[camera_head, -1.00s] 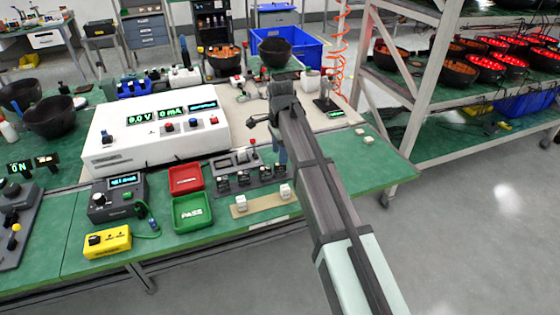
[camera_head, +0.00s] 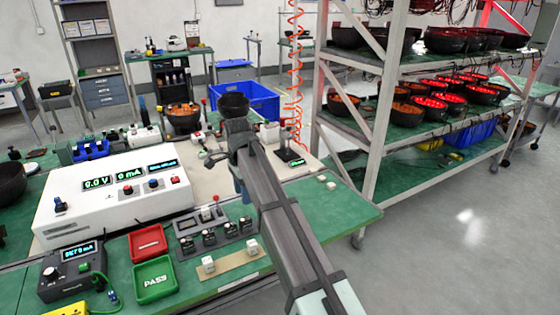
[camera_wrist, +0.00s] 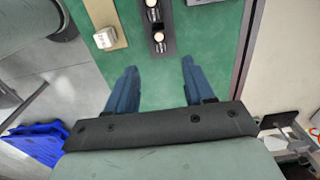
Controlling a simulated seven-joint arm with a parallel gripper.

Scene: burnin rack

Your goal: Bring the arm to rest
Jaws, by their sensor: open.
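My gripper (camera_wrist: 157,88) shows in the wrist view with its two blue fingers spread apart and nothing between them. It hangs above the green bench top (camera_wrist: 150,75). In the head view my arm reaches over the bench from the lower right, and the gripper end (camera_head: 240,180) is mostly hidden behind it, near the right end of the white power supply (camera_head: 115,205). A dark fixture strip (camera_wrist: 154,22) and a small white block (camera_wrist: 105,38) lie just beyond the fingers in the wrist view.
A red tray (camera_head: 147,243) and a green PASS tray (camera_head: 155,278) sit left of my arm. A dark meter (camera_head: 75,270) stands further left. Clear floor lies right of the bench.

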